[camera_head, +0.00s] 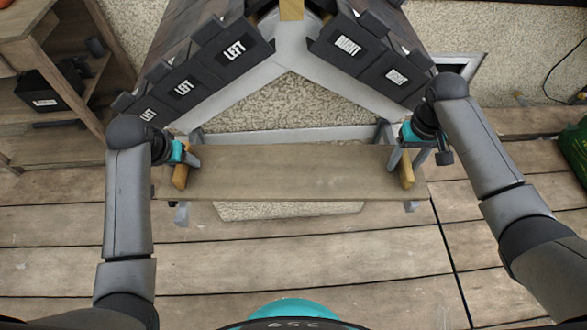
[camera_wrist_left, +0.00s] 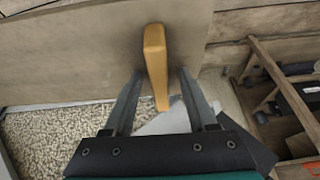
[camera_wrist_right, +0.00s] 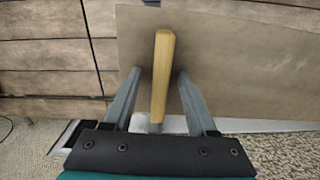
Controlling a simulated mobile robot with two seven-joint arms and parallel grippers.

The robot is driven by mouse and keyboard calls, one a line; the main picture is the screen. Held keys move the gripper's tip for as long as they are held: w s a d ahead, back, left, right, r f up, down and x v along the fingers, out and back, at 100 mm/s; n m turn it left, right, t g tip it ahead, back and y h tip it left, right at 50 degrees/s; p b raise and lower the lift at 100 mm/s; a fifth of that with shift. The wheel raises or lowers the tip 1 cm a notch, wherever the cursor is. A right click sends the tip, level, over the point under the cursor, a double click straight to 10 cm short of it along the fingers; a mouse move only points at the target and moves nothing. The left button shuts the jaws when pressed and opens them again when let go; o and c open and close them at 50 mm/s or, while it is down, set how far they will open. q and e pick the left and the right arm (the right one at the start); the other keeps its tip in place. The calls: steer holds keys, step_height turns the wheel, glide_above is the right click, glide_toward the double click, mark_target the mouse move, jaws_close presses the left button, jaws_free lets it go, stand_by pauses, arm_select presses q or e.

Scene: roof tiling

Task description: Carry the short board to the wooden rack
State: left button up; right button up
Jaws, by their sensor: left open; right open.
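The short board (camera_head: 290,172) lies level across the middle of the head view, in front of the roof model, with a yellow wooden handle near each end. My left gripper (camera_head: 190,160) is open at the left handle (camera_head: 180,176); in the left wrist view its fingers stand on either side of this handle (camera_wrist_left: 155,55). My right gripper (camera_head: 405,158) is open at the right handle (camera_head: 407,172); in the right wrist view its fingers straddle this handle (camera_wrist_right: 161,70). Contact between fingers and handles cannot be told. The wooden rack (camera_head: 88,75) stands at the upper left.
A roof model with dark tiles (camera_head: 235,52) marked LEFT and RIGHT rises behind the board. A black box (camera_head: 48,92) sits on a rack shelf. A green object (camera_head: 575,145) is at the right edge. The plank floor (camera_head: 300,245) in front is clear.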

arm_select(q)
jaws_close()
arm_select(e)
jaws_close()
steer(key=shift+w+r, duration=0.1)
stand_by(1.0)
